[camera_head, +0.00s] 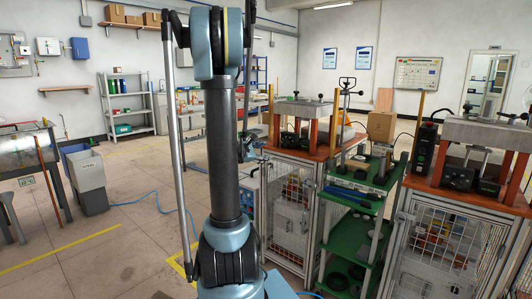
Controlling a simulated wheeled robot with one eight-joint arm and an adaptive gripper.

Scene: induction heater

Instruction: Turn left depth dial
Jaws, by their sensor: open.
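My own arm stands upright in the centre of the view and hides part of the room behind it. A small dark shape just right of my arm's column appears to be my gripper (245,150); it is open, with its fingers hard to make out. It is left of the nearer-centre press-like station (302,146), with no contact visible. A second similar station (475,178) stands at the right. Both have orange uprights, a grey top block and dark units below it. The left depth dial cannot be picked out at this size.
A green shelf rack (355,207) stands between the two stations. Wire-mesh cabinets (290,200) form their bases. A grey bin (90,182) and a workbench (35,150) are at left. Open floor (110,240) lies left of my arm, with a blue hose (155,197).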

